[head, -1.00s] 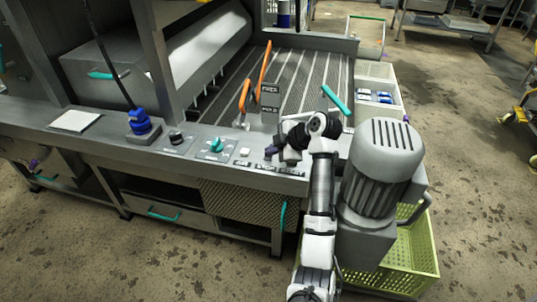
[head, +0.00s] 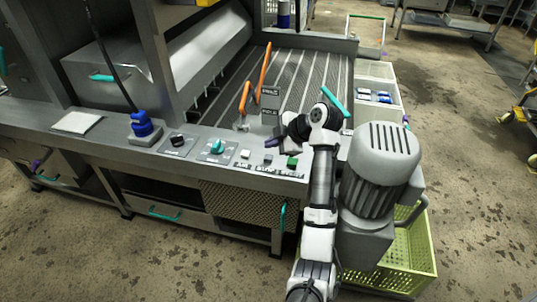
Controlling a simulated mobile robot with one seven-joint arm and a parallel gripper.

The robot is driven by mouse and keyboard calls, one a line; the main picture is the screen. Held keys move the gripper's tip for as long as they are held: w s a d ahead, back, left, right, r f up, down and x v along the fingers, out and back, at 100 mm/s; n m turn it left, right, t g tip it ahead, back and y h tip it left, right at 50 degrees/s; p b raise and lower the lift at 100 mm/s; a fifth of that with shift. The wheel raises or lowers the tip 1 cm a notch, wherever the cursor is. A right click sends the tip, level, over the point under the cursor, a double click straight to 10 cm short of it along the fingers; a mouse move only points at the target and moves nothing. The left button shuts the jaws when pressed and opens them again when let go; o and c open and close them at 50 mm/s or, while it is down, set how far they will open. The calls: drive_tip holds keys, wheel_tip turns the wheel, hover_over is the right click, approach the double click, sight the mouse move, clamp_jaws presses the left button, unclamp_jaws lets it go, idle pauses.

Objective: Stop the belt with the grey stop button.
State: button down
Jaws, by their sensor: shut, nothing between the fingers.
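The front panel ledge carries a row of small square buttons: a white one (head: 245,154), a grey one (head: 268,158) in the middle and a green one (head: 292,162) at the right. The labels under them are too small to read. The grey button matches the stop button by colour.
A black knob (head: 177,140), a teal knob (head: 217,146) and a blue fitting (head: 140,124) stand left along the ledge. Orange levers (head: 245,97) rise behind. A grey motor (head: 384,165) stands close right of my arm, above a yellow-green crate (head: 412,255).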

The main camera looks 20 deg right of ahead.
sight(272, 158)
drive_tip(key=shift+r+p, duration=0.6)
drive_tip(key=shift+r, duration=0.95)
drive_tip(key=shift+f, duration=0.1)
